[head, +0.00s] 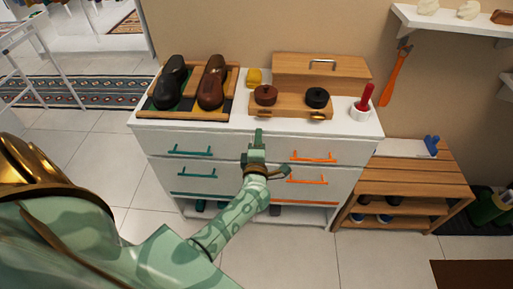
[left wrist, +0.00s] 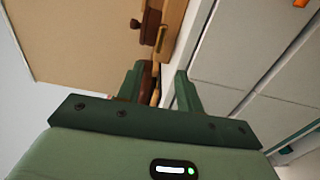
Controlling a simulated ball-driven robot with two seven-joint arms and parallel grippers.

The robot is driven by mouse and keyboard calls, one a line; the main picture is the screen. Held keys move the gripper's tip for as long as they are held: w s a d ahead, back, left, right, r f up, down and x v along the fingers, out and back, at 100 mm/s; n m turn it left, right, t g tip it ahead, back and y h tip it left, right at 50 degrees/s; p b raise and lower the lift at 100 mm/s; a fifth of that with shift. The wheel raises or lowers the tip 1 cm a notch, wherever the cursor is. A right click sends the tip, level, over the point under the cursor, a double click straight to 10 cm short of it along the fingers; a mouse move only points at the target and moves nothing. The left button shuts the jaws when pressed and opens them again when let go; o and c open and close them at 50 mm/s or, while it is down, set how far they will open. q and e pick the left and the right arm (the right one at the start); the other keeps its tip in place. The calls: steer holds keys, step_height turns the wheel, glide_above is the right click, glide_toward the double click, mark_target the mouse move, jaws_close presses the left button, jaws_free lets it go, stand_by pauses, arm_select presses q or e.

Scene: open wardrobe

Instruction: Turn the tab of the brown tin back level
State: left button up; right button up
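The brown tin (head: 265,95) is round with a small knob and sits on the left part of a wooden stand (head: 290,103) on the white dresser. A dark brown knobbed tin (left wrist: 151,22), seemingly the same one, shows sideways at the top of the left wrist view. A brass-coloured tab (left wrist: 161,39) is beside it; its exact angle is hard to judge. My left gripper (head: 258,133) is in front of the dresser's top edge, below the brown tin. In the left wrist view its fingers (left wrist: 158,82) are apart, with nothing held between them. My right gripper is out of view.
A black tin (head: 317,97) stands right of the brown one. A shoe tray (head: 190,115) is at the left, a wooden box (head: 320,68) behind. A red-handled object in a white cup (head: 362,105) stands at the right. Orange drawer handles (head: 313,157) project from the dresser front.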

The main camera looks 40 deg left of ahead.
arm_select(q)
steer(key=v, duration=0.5)
steer(key=shift+s+d, duration=0.15)
steer(key=shift+s, duration=0.1)
steer(key=s+d+f+m+g+h, duration=0.1)
steer(key=d+f+m+h, duration=0.35)
steer(key=f+m, duration=0.25)
steer(key=s+d+f+m+h, duration=0.2)
steer(key=d+f+m+h, duration=0.25)
steer(key=f+m, duration=0.25)
steer(key=s+d+f+m+g+h, duration=0.2)
steer(key=s+f+m+g, duration=0.3)
steer(key=s+f, duration=0.55)
steer(key=s+a+f+m+g, duration=0.2)
steer(key=s+f+m+g, duration=0.1)
steer(key=s, duration=0.7)
steer(key=s+a+f+m+g+y, duration=0.1)
steer(key=s+f, duration=0.4)
steer(key=s, duration=0.6)
steer(key=s+a+f+m+g, duration=0.3)
steer(key=s+f+m+g, duration=0.1)
steer(key=s, duration=0.7)
steer(key=shift+f+m+g, duration=0.2)
steer(key=shift+m+g, duration=0.1)
steer(key=shift+m, duration=0.3)
steer(key=shift+s, duration=0.1)
